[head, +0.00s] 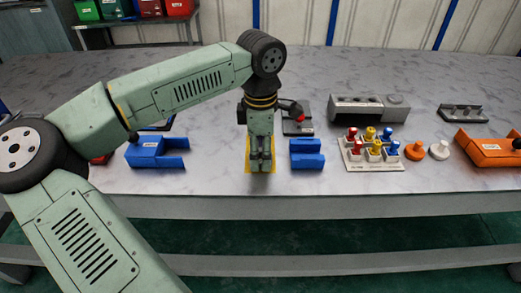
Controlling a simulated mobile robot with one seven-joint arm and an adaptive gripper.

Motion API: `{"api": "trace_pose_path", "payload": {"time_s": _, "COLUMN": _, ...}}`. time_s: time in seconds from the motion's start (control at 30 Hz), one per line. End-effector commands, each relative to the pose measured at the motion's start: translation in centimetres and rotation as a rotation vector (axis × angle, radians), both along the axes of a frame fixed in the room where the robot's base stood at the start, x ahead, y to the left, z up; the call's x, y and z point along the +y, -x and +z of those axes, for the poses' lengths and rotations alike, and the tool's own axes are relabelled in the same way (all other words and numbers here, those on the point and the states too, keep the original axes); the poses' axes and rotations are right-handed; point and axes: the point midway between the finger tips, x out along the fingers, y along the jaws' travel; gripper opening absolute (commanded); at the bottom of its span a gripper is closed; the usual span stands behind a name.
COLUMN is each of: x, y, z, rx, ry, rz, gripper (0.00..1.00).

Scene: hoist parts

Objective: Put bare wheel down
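My gripper (260,168) points straight down over a small yellow patch (247,155) near the front edge of the grey table. Its fingers look close together, but the view is too small to tell whether they are shut or hold anything. I cannot make out a bare wheel for certain; one may be hidden at the fingers. An orange round knobbed piece (414,151) and a white one (439,150) lie at the right.
A blue fork-shaped block (147,153) lies left of my gripper, and a blue slotted block (306,155) right of it. A white rack (362,167) holds several coloured pegs. A grey block (368,108) and an orange case (488,151) stand further right.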

Motion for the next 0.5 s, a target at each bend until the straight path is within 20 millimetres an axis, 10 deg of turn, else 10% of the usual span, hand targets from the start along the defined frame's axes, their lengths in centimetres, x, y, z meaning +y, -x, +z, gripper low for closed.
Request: {"api": "trace_pose_path", "payload": {"time_s": 0.5, "x": 0.00, "y": 0.00, "z": -0.01, "rx": 0.000, "ry": 0.000, "rz": 0.000, "gripper": 0.65}}
